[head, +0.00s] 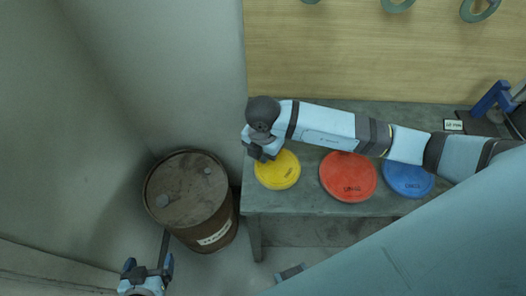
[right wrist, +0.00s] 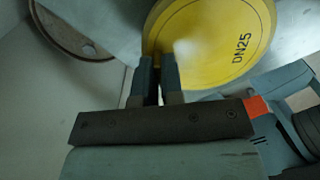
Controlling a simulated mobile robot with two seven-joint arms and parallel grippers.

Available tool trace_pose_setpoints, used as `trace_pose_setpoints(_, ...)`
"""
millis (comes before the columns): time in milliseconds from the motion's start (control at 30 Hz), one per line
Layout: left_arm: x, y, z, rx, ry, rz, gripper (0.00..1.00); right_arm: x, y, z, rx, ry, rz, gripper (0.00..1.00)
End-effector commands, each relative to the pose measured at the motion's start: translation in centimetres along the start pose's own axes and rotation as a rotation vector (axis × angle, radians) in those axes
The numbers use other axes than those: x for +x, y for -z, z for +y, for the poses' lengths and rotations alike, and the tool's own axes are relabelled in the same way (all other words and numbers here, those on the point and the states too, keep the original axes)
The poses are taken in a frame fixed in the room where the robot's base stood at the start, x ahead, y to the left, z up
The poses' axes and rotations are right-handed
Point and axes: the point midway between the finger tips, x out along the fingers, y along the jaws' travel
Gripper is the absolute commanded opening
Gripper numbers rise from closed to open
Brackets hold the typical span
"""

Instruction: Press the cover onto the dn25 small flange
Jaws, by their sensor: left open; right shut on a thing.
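The yellow cover (head: 277,170), marked DN25 in the right wrist view (right wrist: 215,40), is at the left end of the grey bench. My right gripper (head: 263,153) is at its upper left rim. In the right wrist view its two fingers (right wrist: 159,62) are close together at the rim, shut on the cover; the fingertips' exact grip is hard to see. I cannot make out a small flange; anything under the cover is hidden. My left gripper (head: 147,270) is open and empty, low at the left, well away from the bench.
A red cover (head: 348,177) and a blue cover (head: 408,178) are to the right on the grey bench (head: 310,205). A rusty barrel (head: 188,195) stands left of the bench. Rings (head: 480,8) hang on the wooden board behind. A blue tool (head: 492,98) is at the far right.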

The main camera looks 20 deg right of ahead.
Motion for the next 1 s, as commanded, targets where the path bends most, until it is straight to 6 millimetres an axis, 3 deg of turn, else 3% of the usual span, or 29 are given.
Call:
trace_pose_setpoints(233, 0.0, 0.0, 0.0, 0.0, 0.0, 0.0, 0.94, 0.0, 0.0, 0.0, 0.0, 0.0, 0.0, 0.0)
trace_pose_setpoints(267, 0.0, 0.0, 0.0, 0.0, 0.0, 0.0, 0.94, 0.0, 0.0, 0.0, 0.0, 0.0, 0.0, 0.15)
trace_pose_setpoints(367, 0.0, 0.0, 0.0, 0.0, 0.0, 0.0, 0.94, 0.0, 0.0, 0.0, 0.0, 0.0, 0.0, 0.38)
trace_pose_setpoints(733, 0.0, 0.0, 0.0, 0.0, 0.001, 0.001, 0.94, -0.6, 0.0, 0.1, 0.0, -0.001, -0.001, 0.38)
trace_pose_setpoints(867, 0.1, -0.2, 0.0, 0.0, 0.001, 0.002, 0.94, -2.4, 0.0, 0.1, -0.002, -0.003, -0.001, 0.38)
trace_pose_setpoints(1000, 0.3, -0.5, 0.0, 0.0, 0.001, 0.002, 0.94, -5.6, 0.0, 0.1, -0.002, -0.005, -0.002, 0.38)
